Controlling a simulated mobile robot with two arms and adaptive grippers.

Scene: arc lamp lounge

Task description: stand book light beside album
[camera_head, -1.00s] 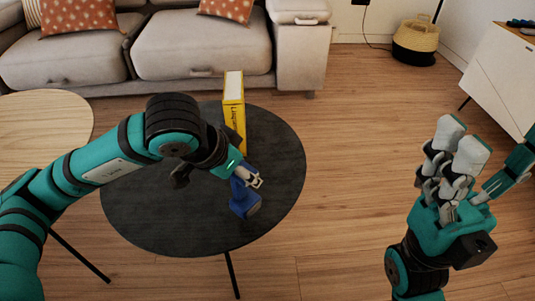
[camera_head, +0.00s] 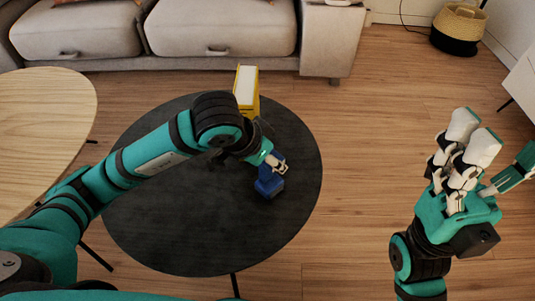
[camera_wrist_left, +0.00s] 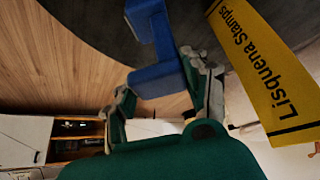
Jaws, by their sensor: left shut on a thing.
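The blue book light (camera_head: 269,184) is held in my left gripper (camera_head: 277,164), over the right part of the dark round table (camera_head: 180,235). In the left wrist view the book light (camera_wrist_left: 155,45) sits between the fingers (camera_wrist_left: 160,102), its wider end pointing away from my palm. I cannot tell whether it touches the tabletop. The yellow album (camera_head: 246,90) stands upright near the table's back edge, beyond my gripper; my wrist hides its lower part. Its "Lisquena Stamps" spine (camera_wrist_left: 270,65) fills the right of the wrist view, apart from the light. My right gripper (camera_head: 473,135) is open and empty over the floor.
A light wood table (camera_head: 45,125) stands at the left, close to the dark table. A grey sofa (camera_head: 215,30) is behind. A basket (camera_head: 458,28) and a white cabinet (camera_head: 522,85) are at the right. The dark tabletop's front and left are clear.

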